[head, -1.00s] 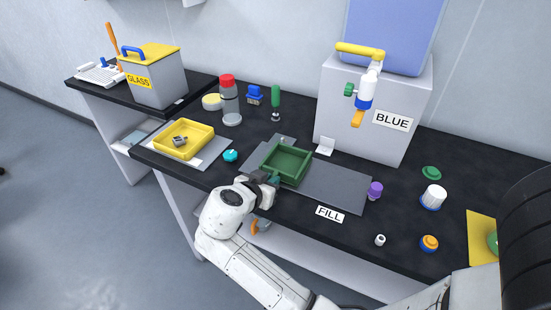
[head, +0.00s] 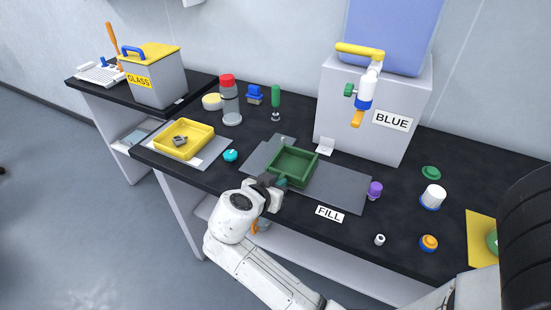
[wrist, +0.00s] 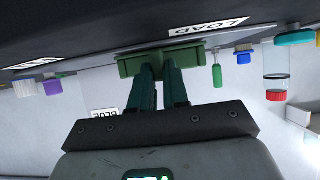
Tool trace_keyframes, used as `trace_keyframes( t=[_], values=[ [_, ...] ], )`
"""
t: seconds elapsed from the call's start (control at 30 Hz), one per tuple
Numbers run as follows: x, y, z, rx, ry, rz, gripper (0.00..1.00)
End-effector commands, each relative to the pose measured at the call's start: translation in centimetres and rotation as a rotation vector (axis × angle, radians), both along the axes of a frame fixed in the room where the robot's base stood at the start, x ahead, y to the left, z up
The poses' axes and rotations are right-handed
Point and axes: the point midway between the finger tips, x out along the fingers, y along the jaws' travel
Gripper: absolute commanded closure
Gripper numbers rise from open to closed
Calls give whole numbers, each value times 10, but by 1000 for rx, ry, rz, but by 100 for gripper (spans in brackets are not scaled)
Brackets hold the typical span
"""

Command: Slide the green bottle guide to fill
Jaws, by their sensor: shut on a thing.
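The green bottle guide (head: 293,166) is an open square tray on the grey track plate (head: 338,190), towards the plate's left end. My gripper (head: 279,183) is at the guide's front side. In the wrist view my gripper (wrist: 160,84) has its two fingers close together at the guide (wrist: 165,60), shut on a part of it that the fingers hide. The FILL label (head: 329,214) lies at the front of the table, below the plate's right part. A LOAD label (wrist: 222,26) shows in the wrist view. The guide looks empty.
A purple-capped bottle (head: 375,190) stands at the plate's right end. The BLUE dispenser (head: 375,110) stands behind the plate. A yellow tray (head: 201,138) and a teal cap (head: 230,155) are on the left. The plate right of the guide is clear.

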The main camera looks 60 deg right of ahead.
Motion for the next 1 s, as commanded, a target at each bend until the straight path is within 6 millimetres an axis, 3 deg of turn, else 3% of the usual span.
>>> trace_keyframes(
  t=[1.0],
  values=[
    [-29, -1, -1, 1, 1, 0, 100]
  ],
)
